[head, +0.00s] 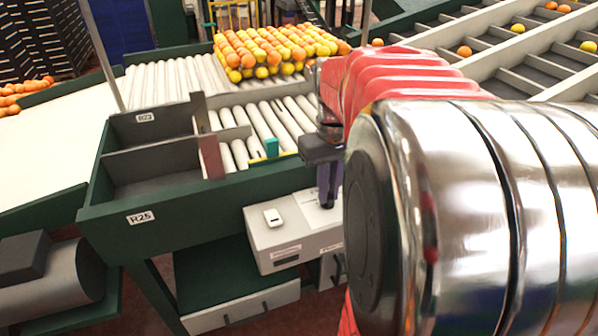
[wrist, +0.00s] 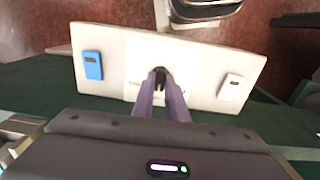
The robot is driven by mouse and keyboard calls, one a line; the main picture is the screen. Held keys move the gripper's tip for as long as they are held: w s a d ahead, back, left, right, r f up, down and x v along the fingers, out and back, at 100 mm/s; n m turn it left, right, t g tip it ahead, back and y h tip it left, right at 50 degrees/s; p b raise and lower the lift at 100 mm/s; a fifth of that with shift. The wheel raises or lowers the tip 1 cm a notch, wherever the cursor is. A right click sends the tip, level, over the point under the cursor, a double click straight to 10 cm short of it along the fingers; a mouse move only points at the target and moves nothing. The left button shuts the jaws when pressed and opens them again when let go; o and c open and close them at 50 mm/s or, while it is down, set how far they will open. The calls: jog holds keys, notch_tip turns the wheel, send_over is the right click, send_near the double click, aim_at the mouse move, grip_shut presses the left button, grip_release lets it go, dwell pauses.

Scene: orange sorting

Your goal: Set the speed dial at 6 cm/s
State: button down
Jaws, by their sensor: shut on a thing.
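The speed dial's dark knob (wrist: 159,76) stands on a pale plate in the middle of the white control box (wrist: 205,75) in the wrist view. My gripper (wrist: 160,82) is shut on the knob, one purple finger on each side. The fingers cover most of the knob and the printed scale, so I cannot read the setting. In the head view my gripper (head: 328,200) points down at the control box (head: 262,240), and the knob is hidden behind the fingers.
A blue switch (wrist: 93,65) and a white switch (wrist: 235,87) flank the dial in the wrist view. A green-framed roller conveyor (head: 160,222) lies behind the box, with oranges (head: 265,50) piled farther back. My arm blocks the right side.

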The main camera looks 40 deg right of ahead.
dwell(0.4)
jog(key=c, duration=1.8)
grip_release()
jog(key=shift+o, duration=0.2)
jog(key=shift+r, duration=0.15)
notch_tip(320, 180, up, 13)
jog(key=shift+r, duration=0.2)
jog(key=shift+w, duration=0.1)
